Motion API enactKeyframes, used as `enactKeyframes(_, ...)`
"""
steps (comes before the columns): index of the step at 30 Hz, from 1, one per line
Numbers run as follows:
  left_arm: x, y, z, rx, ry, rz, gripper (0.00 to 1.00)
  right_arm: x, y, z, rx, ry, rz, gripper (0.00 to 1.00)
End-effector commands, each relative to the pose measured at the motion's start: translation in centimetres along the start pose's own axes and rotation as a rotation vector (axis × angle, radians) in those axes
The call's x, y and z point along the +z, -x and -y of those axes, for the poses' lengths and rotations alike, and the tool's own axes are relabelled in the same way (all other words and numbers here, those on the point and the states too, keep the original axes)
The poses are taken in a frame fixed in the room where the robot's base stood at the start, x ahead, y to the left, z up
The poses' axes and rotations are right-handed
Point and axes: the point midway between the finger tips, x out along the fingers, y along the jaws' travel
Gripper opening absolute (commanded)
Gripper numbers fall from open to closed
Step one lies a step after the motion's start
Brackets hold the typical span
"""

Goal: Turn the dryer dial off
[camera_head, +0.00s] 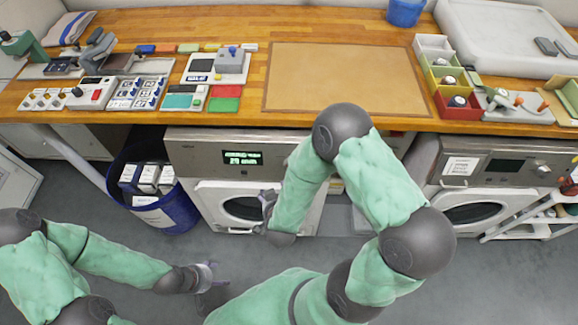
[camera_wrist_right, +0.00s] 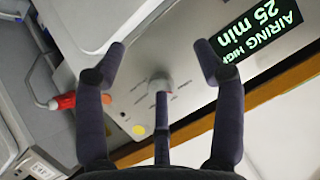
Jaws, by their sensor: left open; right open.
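The dryer (camera_head: 208,150) under the bench has a lit green display (camera_head: 242,157). In the right wrist view the display (camera_wrist_right: 262,28) reads AIRING HIGH, 25 min. The dryer dial (camera_wrist_right: 160,86) is a small pale round knob with printed marks around it; my right arm seems to hide it in the head view. My right gripper (camera_wrist_right: 162,58) is open, its fingers spread on both sides of the dial in that view; contact cannot be told. It also shows in the head view (camera_head: 267,205), before the dryer door. My left gripper (camera_head: 207,277) is open and empty above the floor.
A second machine (camera_head: 505,160) with a dark display stands at the right. A blue bin (camera_head: 165,215) with boxes stands left of the dryer. The wooden bench (camera_head: 255,50) above carries a brown mat (camera_head: 345,75), trays and devices. The grey floor in front is clear.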

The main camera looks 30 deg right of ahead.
Motion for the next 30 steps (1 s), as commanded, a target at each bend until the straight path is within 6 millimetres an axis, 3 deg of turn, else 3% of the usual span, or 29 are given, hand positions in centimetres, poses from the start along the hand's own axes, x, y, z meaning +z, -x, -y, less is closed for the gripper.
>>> enactKeyframes(6,0.1,0.6,-0.2,0.000,-0.001,0.001,0.68,-3.1,2.3,-1.8,0.080,-0.040,-0.212,0.69)
enactKeyframes(15,0.1,0.6,-0.2,0.000,0.000,0.001,0.68,-4.2,3.4,-3.1,0.130,-0.057,-0.315,0.69)
enactKeyframes(20,0.0,-0.1,0.0,0.000,0.000,0.000,0.68,-4.6,1.9,-3.4,0.134,-0.062,-0.318,0.69)
enactKeyframes(30,-0.1,-2.4,0.9,0.000,0.000,0.000,0.68,-6.3,-3.7,-4.2,0.132,-0.060,-0.317,0.69)
